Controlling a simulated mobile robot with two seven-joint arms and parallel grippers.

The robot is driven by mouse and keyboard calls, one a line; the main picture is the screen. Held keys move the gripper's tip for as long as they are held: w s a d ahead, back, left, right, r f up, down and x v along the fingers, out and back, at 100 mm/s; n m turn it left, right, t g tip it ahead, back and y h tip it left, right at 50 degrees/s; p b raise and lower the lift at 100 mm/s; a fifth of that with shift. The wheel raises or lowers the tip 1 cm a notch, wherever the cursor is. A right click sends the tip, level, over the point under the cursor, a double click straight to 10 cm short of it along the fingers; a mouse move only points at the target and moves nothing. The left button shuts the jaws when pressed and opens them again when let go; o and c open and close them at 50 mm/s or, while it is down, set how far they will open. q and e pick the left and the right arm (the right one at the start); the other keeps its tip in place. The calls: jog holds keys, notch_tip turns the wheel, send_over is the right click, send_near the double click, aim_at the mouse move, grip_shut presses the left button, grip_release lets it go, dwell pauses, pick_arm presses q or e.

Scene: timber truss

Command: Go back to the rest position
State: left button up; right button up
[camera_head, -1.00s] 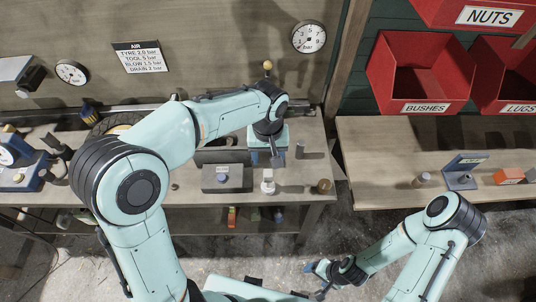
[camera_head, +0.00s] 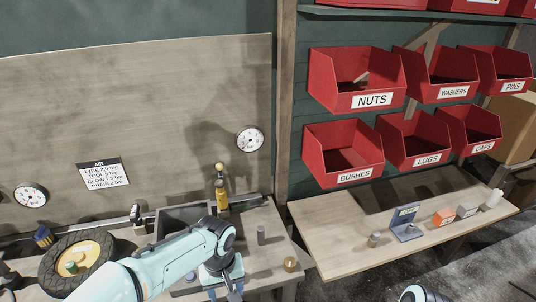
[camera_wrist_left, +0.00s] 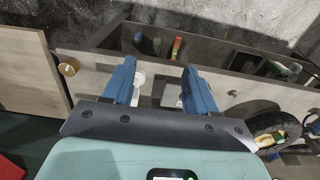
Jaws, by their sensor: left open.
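My left gripper (camera_head: 228,288) hangs over the front of the workbench, at the bottom of the head view, and its fingertips are hard to make out there. In the left wrist view its two blue fingers (camera_wrist_left: 160,75) stand well apart, with nothing held between them. Small pale items on the bench show beyond and between the fingers. My right arm shows only as a piece at the bottom edge of the head view; its gripper is out of the picture.
A tyre (camera_head: 78,262) lies on the left bench, with a grey tray (camera_head: 184,216) and a yellow bottle (camera_head: 221,196) behind my arm. A round wooden piece (camera_head: 290,264) is near the bench edge. Red bins, such as the BUSHES bin (camera_head: 342,150), hang above the right bench (camera_head: 330,225).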

pick_arm(q)
jog(key=s+f+g+h, duration=0.1)
jog(key=s+f+h, duration=0.15)
jog(key=f, duration=1.55)
jog(key=s+a+f+h, duration=0.1)
jog(key=s+a+f, duration=0.1)
jog(key=s+f, duration=1.5)
jog(key=shift+s+f+n, duration=0.25)
jog(key=shift+s+n, duration=0.15)
jog(key=shift+s, duration=0.55)
